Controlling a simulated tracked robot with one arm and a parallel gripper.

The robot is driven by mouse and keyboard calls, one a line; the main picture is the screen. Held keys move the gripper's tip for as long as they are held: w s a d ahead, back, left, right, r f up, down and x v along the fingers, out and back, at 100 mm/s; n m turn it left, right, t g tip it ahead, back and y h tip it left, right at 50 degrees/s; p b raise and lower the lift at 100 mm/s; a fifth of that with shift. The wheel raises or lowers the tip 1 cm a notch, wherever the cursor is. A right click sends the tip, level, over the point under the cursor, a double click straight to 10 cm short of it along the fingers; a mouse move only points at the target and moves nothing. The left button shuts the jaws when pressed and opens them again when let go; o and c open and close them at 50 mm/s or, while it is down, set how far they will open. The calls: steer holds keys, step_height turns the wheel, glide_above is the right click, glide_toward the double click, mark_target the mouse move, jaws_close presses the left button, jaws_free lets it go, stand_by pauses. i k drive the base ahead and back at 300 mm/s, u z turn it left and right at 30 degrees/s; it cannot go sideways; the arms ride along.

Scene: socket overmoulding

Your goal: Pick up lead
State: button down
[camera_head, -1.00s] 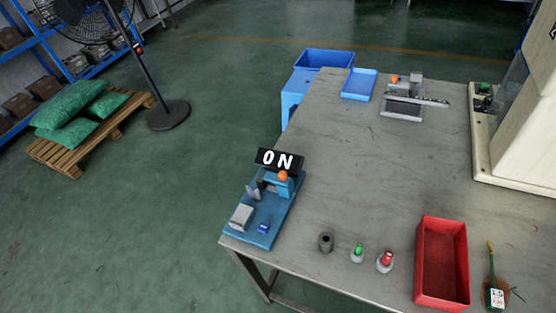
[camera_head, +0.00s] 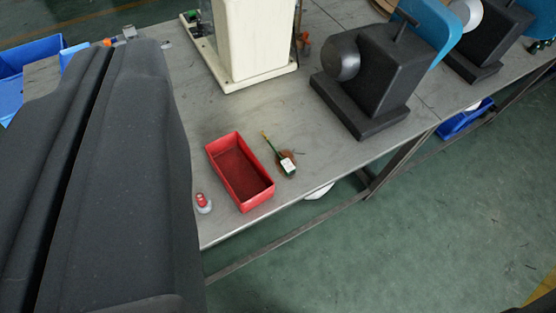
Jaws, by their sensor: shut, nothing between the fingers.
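I cannot make out anything that is clearly a lead. A small green item (camera_head: 286,162) with a white label and a thin yellow end lies on the metal table, just right of a red open tray (camera_head: 212,155); I cannot tell what it is. A small red-topped piece (camera_head: 203,200) stands left of the tray, near the table's front edge. My gripper's fingers do not show. A large dark part of my arm fills the left side and hides much of the table's left part.
A cream machine (camera_head: 262,40) stands at the back of the metal table (camera_head: 325,155). A black block-shaped machine (camera_head: 375,85) with a round knob stands to its right. A blue bin (camera_head: 465,118) sits low beyond the table edge. Green floor (camera_head: 420,235) is open in front.

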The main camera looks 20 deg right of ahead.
mark_target(286, 165)
steer(key=u, duration=1.2)
steer(key=k, duration=1.1)
steer(key=z, duration=0.9)
steer(key=i, duration=1)
steer(key=u, duration=0.1)
